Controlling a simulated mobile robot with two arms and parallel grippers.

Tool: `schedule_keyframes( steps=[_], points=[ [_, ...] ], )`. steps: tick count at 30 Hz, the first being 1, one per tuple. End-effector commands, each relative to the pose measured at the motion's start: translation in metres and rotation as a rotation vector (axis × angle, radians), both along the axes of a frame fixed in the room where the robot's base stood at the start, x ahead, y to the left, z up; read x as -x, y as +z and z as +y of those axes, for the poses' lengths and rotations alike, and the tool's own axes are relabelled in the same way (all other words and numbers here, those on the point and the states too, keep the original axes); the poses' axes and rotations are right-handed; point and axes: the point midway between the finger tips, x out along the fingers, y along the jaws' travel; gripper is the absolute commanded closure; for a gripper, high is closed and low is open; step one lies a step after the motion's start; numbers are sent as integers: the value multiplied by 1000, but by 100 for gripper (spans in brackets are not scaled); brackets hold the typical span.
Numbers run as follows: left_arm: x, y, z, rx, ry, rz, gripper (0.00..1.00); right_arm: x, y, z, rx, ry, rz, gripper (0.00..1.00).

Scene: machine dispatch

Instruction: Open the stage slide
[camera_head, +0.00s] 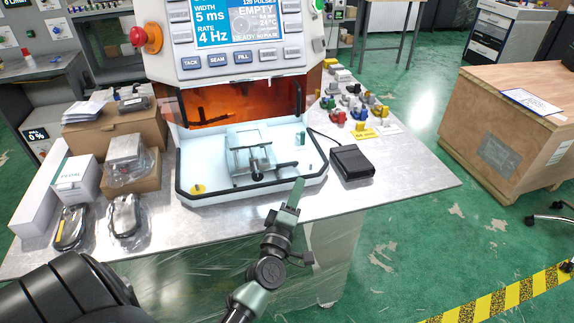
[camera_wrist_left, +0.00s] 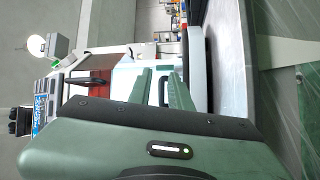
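The stage slide (camera_head: 243,158) is a pale plate with rails and a dark knob, inside the white tray of the machine (camera_head: 225,40). The tray has a dark front rim. My left gripper (camera_head: 297,186) is in front of the tray's right front corner, apart from the slide's knob. In the left wrist view its two green fingers (camera_wrist_left: 160,80) stand apart with a gap between them, and nothing is held. A dark bar shows beyond that gap. My right gripper is not in view.
A black pedal-like box (camera_head: 351,162) lies right of the tray, with small coloured parts (camera_head: 352,105) behind it. Boxes (camera_head: 120,128) and bagged cables (camera_head: 124,214) crowd the table's left side. The metal table (camera_head: 405,170) is clear at the right. A wooden crate (camera_head: 510,120) stands on the floor.

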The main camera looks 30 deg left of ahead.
Motion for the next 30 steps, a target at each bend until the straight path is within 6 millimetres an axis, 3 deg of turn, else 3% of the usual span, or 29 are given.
schedule_keyframes(
  steps=[6,11,21,30],
  points=[
    [4,-2,38,122,151,-73,80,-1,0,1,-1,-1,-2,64],
    [-7,1,48,133,164,-81,80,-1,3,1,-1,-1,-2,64],
    [-53,9,70,130,162,-79,80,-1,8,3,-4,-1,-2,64],
    [-64,10,76,131,162,-77,80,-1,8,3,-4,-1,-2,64]
  ],
)
